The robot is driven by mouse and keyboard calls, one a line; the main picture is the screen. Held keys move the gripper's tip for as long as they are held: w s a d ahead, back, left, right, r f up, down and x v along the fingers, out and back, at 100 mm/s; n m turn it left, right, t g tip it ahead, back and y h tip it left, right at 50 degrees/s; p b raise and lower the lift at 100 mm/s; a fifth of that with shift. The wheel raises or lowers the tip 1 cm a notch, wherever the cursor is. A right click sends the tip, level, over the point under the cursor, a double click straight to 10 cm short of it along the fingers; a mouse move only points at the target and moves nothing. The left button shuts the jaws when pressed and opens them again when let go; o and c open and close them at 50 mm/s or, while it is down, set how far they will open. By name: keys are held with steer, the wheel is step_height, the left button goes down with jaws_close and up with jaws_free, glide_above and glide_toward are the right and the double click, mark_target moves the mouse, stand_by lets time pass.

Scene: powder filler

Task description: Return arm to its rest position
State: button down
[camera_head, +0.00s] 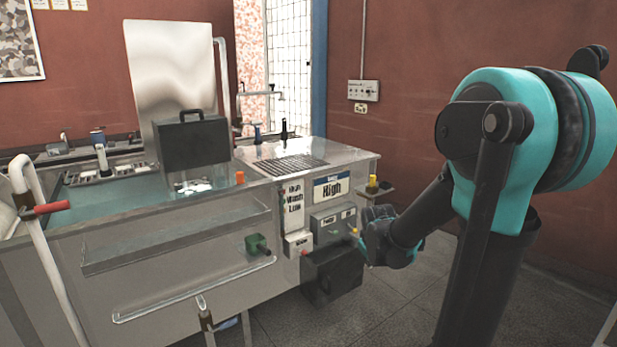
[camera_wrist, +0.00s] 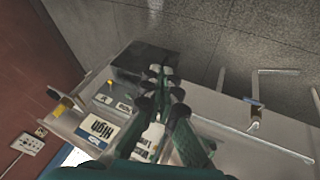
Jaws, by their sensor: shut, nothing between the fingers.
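My arm, with teal and black links, stands at the right of the head view and reaches down and left to the machine's front. My gripper (camera_wrist: 158,72) is shut and empty in the wrist view, its dark fingers together at the tips. The fingers overlap the view of the machine's control panel and dark box (camera_wrist: 130,62); I cannot tell the gap to them. That label also shows in the wrist view (camera_wrist: 97,129).
A black case (camera_head: 192,143) stands on top. Grey floor (camera_head: 400,290) is open right of the machine.

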steer(key=s+f+m, duration=0.2)
steer(key=s+m, duration=0.1)
steer(key=s, duration=0.7)
steer(key=s+f+m+g+y, duration=0.1)
steer(key=s+f+m, duration=0.2)
steer(key=s, duration=0.7)
steer(key=shift+s+a+g, duration=0.25)
steer(key=shift+g, duration=0.05)
steer(key=shift+w+r, duration=0.1)
steer(key=shift+w, duration=0.05)
